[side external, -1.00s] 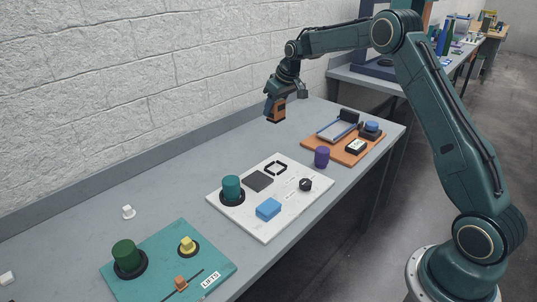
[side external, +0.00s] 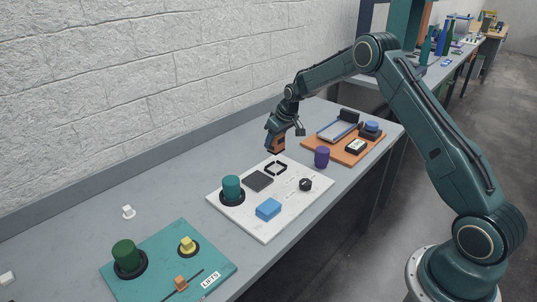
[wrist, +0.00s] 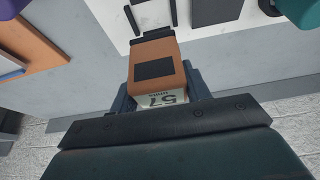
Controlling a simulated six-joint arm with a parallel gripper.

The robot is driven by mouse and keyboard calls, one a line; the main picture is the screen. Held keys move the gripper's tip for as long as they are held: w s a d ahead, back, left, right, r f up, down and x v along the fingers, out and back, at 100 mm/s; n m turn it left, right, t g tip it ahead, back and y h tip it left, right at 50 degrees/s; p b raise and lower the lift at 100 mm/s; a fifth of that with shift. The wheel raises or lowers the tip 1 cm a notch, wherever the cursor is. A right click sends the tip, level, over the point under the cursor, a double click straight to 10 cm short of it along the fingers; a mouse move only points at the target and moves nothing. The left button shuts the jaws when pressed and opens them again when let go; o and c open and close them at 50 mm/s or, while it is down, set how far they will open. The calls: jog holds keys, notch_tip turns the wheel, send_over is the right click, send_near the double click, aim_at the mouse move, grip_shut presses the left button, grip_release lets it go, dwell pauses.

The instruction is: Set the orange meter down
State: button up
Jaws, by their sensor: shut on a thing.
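The orange meter (side external: 277,143) is a small boxy block held in my gripper (side external: 276,136). In the wrist view the meter (wrist: 158,62) shows an orange face with a dark square and a pale display reading 57. The gripper fingers (wrist: 160,92) are closed on its two sides. In the side view it hangs at the far edge of the white board (side external: 238,217), close behind the black square outline (side external: 276,168). I cannot tell whether its underside touches anything.
A purple cylinder (side external: 322,157) stands near the orange board (side external: 351,157). A teal board (side external: 213,266) lies nearer the camera.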

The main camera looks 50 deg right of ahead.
aim_at(275, 146)
jog(key=shift+f, duration=1.65)
jog(key=shift+f, duration=2.15)
jog(key=shift+f, duration=0.15)
jog(key=o, duration=0.9)
jog(key=shift+v, duration=6.15)
